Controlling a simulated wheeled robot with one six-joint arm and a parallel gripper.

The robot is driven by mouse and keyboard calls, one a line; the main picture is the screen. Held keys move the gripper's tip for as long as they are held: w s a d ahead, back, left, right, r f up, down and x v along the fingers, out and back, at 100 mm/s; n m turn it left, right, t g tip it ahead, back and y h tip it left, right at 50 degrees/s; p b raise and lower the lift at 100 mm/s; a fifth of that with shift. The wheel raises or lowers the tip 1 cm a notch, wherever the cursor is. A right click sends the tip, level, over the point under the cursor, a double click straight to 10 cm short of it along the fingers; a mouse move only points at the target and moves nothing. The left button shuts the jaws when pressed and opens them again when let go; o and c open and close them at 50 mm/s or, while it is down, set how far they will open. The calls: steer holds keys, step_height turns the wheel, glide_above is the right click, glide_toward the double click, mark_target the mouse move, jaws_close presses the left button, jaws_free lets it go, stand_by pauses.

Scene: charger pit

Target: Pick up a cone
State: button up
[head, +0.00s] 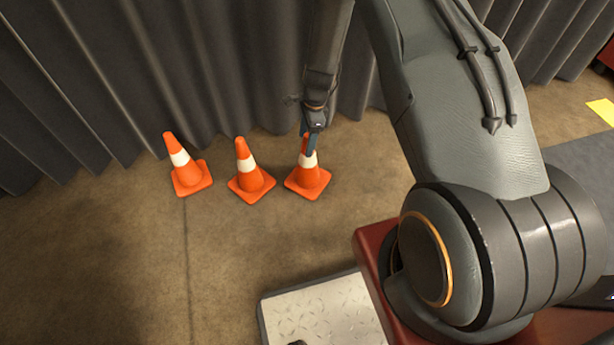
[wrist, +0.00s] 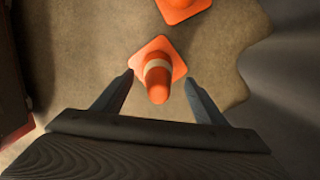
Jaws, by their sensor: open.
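Three orange cones with white bands stand upright in a row on the floor in the head view: a left cone (head: 185,166), a middle cone (head: 250,173) and a right cone (head: 308,172). My gripper (head: 310,143) is at the top of the right cone, and a blue finger partly covers its tip. In the wrist view my gripper (wrist: 159,80) is open, with one finger on each side of the right cone (wrist: 158,78). The cone shows between the fingers, with a gap on both sides. Part of another cone (wrist: 180,8) shows at the top edge.
A grey pleated curtain (head: 240,70) hangs close behind the cones. Brown floor (head: 120,260) is clear in front and to the left. A grey metal plate (head: 325,315) is at the bottom. A yellow patch (head: 602,110) lies at the far right.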

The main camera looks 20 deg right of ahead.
mark_target(308, 160)
step_height(308, 160, down, 5)
steer(key=shift+a+f+b, duration=0.1)
steer(key=shift+b, duration=1)
steer(key=c, duration=1.5)
